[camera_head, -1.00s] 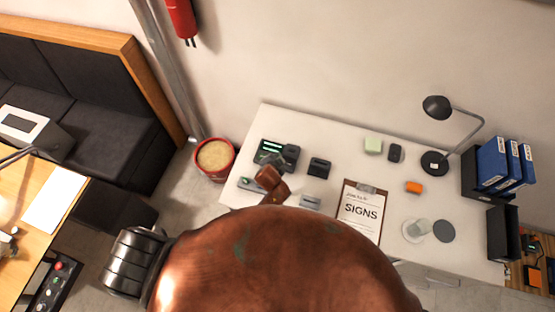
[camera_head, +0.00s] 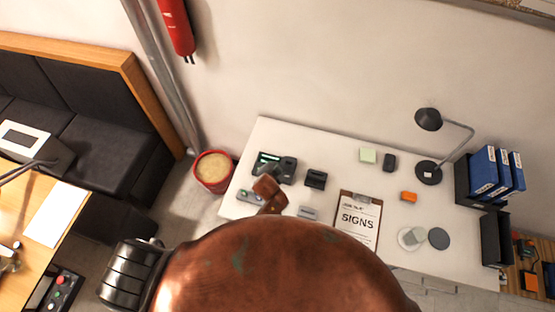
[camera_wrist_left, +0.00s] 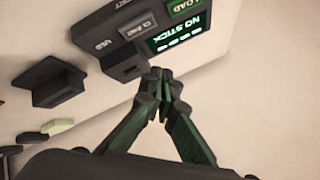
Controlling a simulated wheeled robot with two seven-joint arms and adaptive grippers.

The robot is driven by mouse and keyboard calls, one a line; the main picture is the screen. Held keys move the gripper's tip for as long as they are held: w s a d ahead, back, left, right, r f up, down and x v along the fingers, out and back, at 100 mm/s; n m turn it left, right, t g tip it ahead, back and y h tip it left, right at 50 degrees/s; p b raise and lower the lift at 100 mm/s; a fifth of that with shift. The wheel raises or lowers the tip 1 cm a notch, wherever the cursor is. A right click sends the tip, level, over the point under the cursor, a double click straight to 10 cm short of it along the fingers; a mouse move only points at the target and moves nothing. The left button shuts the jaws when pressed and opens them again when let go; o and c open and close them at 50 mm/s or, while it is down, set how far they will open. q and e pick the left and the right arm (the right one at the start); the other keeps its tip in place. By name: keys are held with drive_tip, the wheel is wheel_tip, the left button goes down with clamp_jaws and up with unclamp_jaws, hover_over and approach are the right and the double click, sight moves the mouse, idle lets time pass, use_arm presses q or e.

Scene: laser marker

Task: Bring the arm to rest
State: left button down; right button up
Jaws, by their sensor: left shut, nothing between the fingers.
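My left gripper (camera_wrist_left: 158,76) is shut and empty in the left wrist view, its green-black fingertips meeting just in front of a dark device (camera_wrist_left: 120,40). The device has a lit display reading "NO STICK" and labels "LOAD" and "USB". I cannot tell whether the fingertips touch it. In the head view the device (camera_head: 284,170) sits at the white table's left end, and my left gripper (camera_head: 266,171) is a small dark shape at its front edge, partly hidden by my copper-coloured arm. My right gripper is not in view.
On the white table (camera_head: 345,150) are a dark block (camera_head: 316,179), a clipboard reading "SIGNS" (camera_head: 358,220), an orange block (camera_head: 409,197), a lamp (camera_head: 429,120) and blue binders (camera_head: 484,172). A red bucket (camera_head: 214,171) stands left of it. My copper arm hides the table's front.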

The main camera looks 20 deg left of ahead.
use_arm(q)
drive_tip(key=shift+a, duration=0.1)
drive_tip(key=s+a+r+n+g+y, duration=0.1)
drive_tip(key=s+a+n+g, duration=0.15)
drive_tip(key=s+a, duration=0.45)
drive_tip(key=s+a+r+n+g, duration=0.1)
drive_tip(key=s+a+n, duration=0.2)
drive_tip(key=s+a, duration=0.45)
drive_tip(key=s+a+r+n+g, duration=0.15)
drive_tip(key=s+r, duration=0.25)
drive_tip(key=s, duration=0.5)
drive_tip(key=s+a+r+n+g, duration=0.15)
drive_tip(key=s+r, duration=0.35)
drive_tip(key=s, duration=0.5)
wheel_tip(320, 180, down, 37)
drive_tip(key=s+m+h+b, duration=0.1)
drive_tip(key=b, duration=0.6)
drive_tip(key=s+f+g+b, duration=0.1)
drive_tip(key=s+f+b, duration=0.2)
drive_tip(key=s+f, duration=0.7)
drive_tip(key=s+f+b, duration=0.3)
drive_tip(key=s+f, duration=0.7)
drive_tip(key=f, duration=0.4)
drive_tip(key=shift+d+f+m+g, duration=0.15)
drive_tip(key=shift+d+m+g, duration=0.05)
drive_tip(key=shift+m+g, duration=0.15)
